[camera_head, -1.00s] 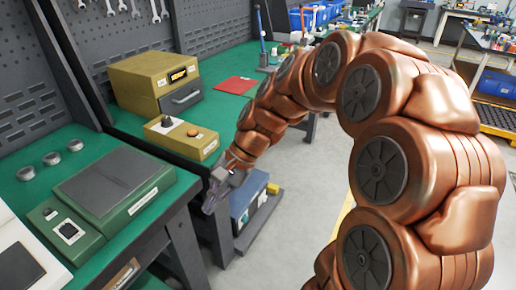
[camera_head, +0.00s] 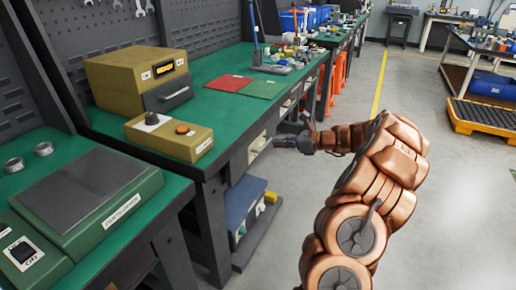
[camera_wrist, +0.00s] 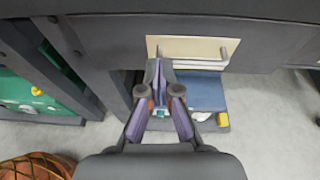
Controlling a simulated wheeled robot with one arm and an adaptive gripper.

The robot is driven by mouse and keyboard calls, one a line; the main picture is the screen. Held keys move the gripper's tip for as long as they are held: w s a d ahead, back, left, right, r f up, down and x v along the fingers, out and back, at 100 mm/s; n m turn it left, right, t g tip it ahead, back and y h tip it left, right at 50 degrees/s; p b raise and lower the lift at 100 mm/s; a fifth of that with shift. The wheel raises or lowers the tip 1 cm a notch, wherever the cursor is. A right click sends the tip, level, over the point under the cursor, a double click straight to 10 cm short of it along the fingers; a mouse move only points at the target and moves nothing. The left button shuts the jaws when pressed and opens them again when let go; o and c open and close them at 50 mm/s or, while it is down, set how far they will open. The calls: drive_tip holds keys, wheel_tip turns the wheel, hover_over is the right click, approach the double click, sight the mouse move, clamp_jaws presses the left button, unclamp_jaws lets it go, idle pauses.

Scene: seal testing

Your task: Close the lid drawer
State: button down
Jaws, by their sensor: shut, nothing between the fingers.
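A drawer with a cream front (camera_head: 258,143) sits under the green bench top in the head view, a little left of my gripper. The wrist view shows this cream drawer (camera_wrist: 235,46) with a grey bar handle, in the dark bench front. I cannot tell how far it stands out. My gripper (camera_head: 279,142) is beside the bench at drawer height, its tip pointing left towards the drawer. In the wrist view my gripper (camera_wrist: 157,68) is shut and empty, its tips just below the drawer's left part in the picture. I cannot tell if they touch it.
A yellow box with a grey drawer (camera_head: 168,95) and a yellow control box (camera_head: 170,135) stand on the green bench. A blue case (camera_head: 240,205) lies on the low shelf below; it also shows in the wrist view (camera_wrist: 200,92).

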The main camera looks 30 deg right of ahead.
sight(254, 144)
drive_tip(key=shift+m+t, duration=0.3)
drive_tip(key=shift+m, duration=0.1)
drive_tip(key=w+a+f, duration=0.1)
drive_tip(key=w, duration=0.1)
drive_tip(key=w+f+b, duration=0.1)
drive_tip(key=w, duration=0.2)
drive_tip(key=w+a+f+b, duration=0.1)
drive_tip(key=w+f, duration=0.1)
drive_tip(key=w, duration=0.1)
drive_tip(key=shift+w+a, duration=0.1)
drive_tip(key=shift+a, duration=0.2)
drive_tip(key=shift+r, duration=0.1)
